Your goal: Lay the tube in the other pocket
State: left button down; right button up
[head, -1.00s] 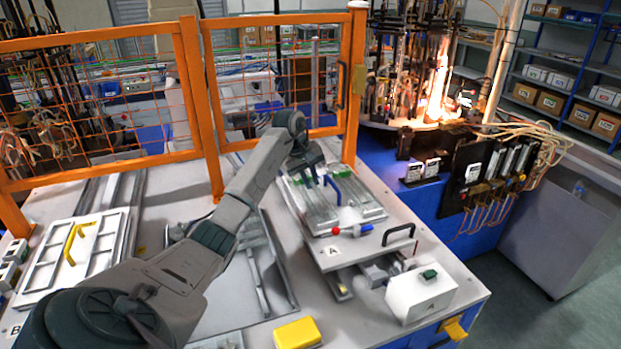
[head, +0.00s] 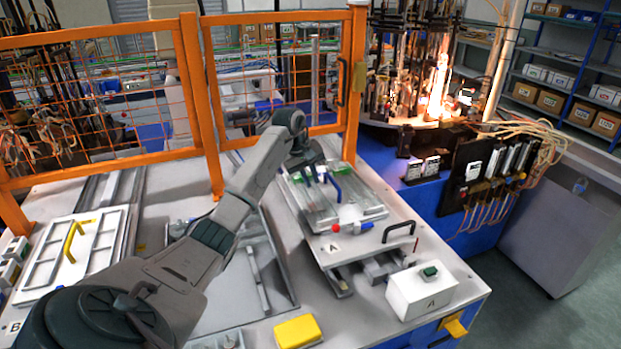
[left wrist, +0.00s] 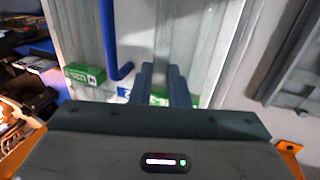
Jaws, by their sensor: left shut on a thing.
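Tray A (head: 345,243) lies on the table with two long pockets side by side, a left one (head: 307,207) and a right one (head: 366,200). A blue handle (head: 334,188) stands between them; it also shows in the left wrist view (left wrist: 110,38). My left gripper (head: 318,175) is low over the far part of the tray, by the left pocket in the head view. In the left wrist view its fingers (left wrist: 162,84) are close together near a green label (left wrist: 190,100). They are shut on the tube, which is clear and hard to make out. My right gripper is not in view.
White box A (head: 421,293) and a yellow block (head: 297,332) stand nearer. An orange fence (head: 205,110) runs behind. Tray B (head: 72,250) is at left.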

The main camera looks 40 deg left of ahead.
pick_arm(q)
jog(key=c, duration=1.3)
grip_release()
jog(key=shift+r, duration=0.1)
jog(key=shift+s+a+r+b, duration=0.1)
jog(key=shift+r+b, duration=0.2)
jog(key=shift+b+v, duration=0.85)
jog(key=shift+v, duration=4.2)
